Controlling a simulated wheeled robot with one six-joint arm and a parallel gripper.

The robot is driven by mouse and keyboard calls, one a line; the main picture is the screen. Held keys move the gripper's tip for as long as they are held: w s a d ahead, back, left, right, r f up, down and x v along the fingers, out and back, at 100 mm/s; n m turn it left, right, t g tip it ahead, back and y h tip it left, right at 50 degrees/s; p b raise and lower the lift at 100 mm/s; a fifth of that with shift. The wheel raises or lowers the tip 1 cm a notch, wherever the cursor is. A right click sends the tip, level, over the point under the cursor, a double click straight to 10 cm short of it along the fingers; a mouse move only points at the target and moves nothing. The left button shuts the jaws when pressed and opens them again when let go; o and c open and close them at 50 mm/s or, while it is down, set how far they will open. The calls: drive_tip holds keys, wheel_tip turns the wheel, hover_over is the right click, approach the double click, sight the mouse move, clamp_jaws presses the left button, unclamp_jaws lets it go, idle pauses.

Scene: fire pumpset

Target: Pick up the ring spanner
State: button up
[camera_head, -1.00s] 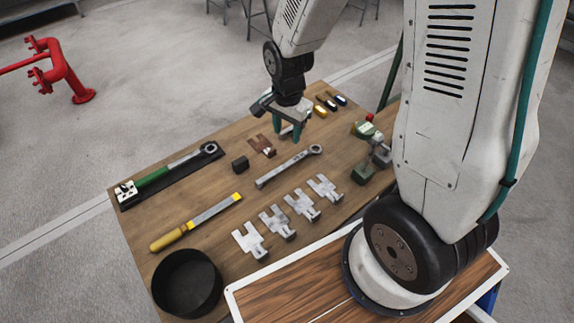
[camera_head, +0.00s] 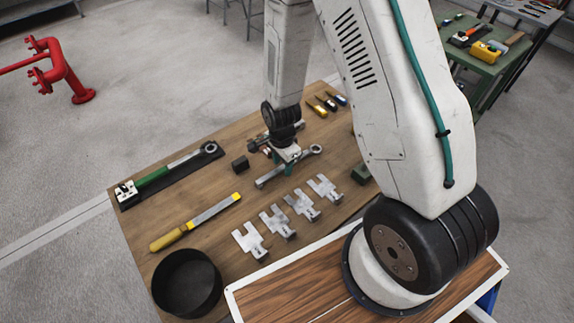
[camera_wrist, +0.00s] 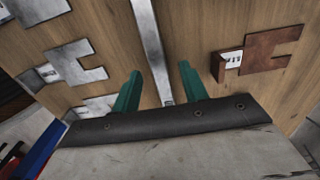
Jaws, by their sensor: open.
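The ring spanner (camera_head: 272,179) is a long silver bar with a ring end at upper right, lying flat on the wooden table (camera_head: 215,240). In the head view my gripper (camera_head: 278,163) is low over its middle and hides part of it. In the wrist view the spanner's shaft (camera_wrist: 149,40) runs between the two teal fingers of my gripper (camera_wrist: 160,74). The fingers stand apart, one on each side of the shaft, with room between. I cannot tell how far the fingertips are above the table.
Several silver forked plates (camera_head: 276,222) lie in front of the spanner. A rusty forked plate (camera_wrist: 272,50) lies to the right in the wrist view. A black block (camera_head: 240,163), a yellow-handled file (camera_head: 200,220), a green-handled wrench (camera_head: 160,175) and a black bowl (camera_head: 187,284) are further left.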

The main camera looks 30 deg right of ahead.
drive_tip(key=shift+f, duration=0.5)
clamp_jaws()
